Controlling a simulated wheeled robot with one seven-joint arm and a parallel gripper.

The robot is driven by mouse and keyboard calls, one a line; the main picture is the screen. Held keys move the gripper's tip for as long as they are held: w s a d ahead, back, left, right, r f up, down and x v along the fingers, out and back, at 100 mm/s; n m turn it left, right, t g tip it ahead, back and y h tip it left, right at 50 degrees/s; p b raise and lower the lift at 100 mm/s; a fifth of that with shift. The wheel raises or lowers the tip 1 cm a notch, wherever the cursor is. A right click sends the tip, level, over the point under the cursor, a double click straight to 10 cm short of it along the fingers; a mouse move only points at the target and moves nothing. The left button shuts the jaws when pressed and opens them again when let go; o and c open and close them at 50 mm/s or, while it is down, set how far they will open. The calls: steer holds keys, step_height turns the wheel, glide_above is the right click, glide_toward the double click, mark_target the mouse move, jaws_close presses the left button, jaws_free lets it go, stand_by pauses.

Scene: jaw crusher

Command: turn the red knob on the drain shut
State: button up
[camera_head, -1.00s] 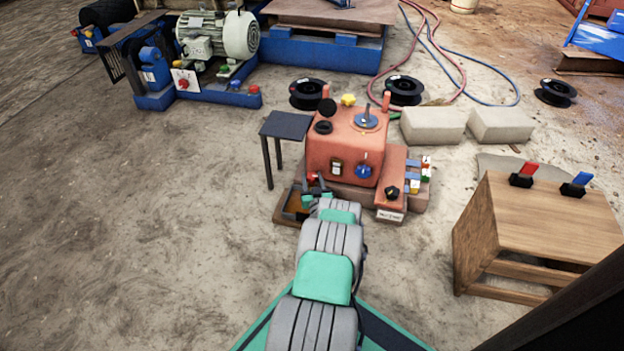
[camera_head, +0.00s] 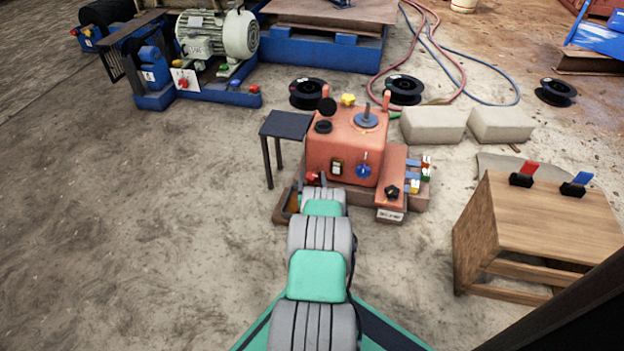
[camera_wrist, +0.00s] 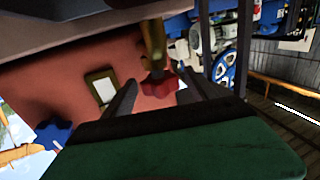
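The red knob (camera_wrist: 158,85) sits at the end of a brass drain pipe (camera_wrist: 153,42) in front of the machine's red housing in the wrist view. In the head view the red knob (camera_head: 312,178) shows small at the lower left of the red machine (camera_head: 345,140), just above my arm. My gripper (camera_wrist: 157,91) has its two dark fingers apart, one on each side of the knob. A gap shows on both sides, and I cannot tell any contact. In the head view my own arm hides the gripper.
A brown tray (camera_head: 284,213) lies below the drain, partly behind my arm. A small dark table (camera_head: 286,125) stands left of the machine. A blue star knob (camera_wrist: 52,135) and a framed switch (camera_wrist: 102,86) are on the housing. Open floor lies to the left.

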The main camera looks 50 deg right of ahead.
mark_target(312, 182)
steer(key=p+v, duration=0.4)
steer(key=v, duration=0.3)
steer(key=shift+s+a+r+p, duration=0.1)
steer(key=shift+s+p, duration=0.1)
steer(key=shift+p, duration=0.15)
steer(key=shift+s+a, duration=0.1)
steer(key=shift+a, duration=0.1)
